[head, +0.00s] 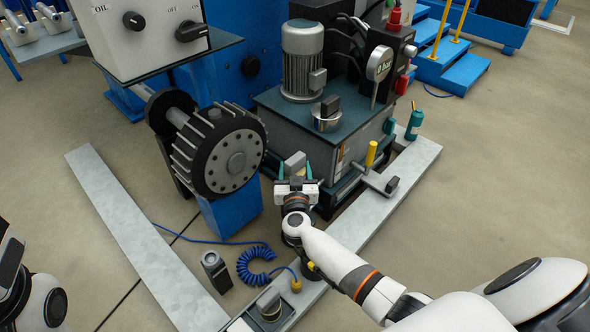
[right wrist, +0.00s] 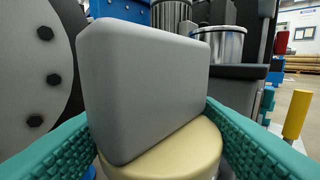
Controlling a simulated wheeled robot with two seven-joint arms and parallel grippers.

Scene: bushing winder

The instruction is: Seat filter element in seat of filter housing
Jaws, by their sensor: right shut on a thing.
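My right gripper (head: 295,170) is beside the front left corner of the tank unit. Its teal fingers are shut on a gold-topped round piece (right wrist: 170,155) with a big grey block-shaped grip (right wrist: 150,90), which I take as the filter element. The grey block also shows in the head view (head: 294,159). Its lower part is hidden. On the tank top stands a silver round fitting (head: 327,118) with a dark block on it, perhaps the filter housing; it also shows behind the held piece in the right wrist view (right wrist: 222,46). Of my left arm, only part shows at the left edge, without fingertips.
The tank unit (head: 350,140) carries a grey motor (head: 302,60) and a gauge (head: 379,64). A large black ribbed wheel (head: 222,150) stands close left.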

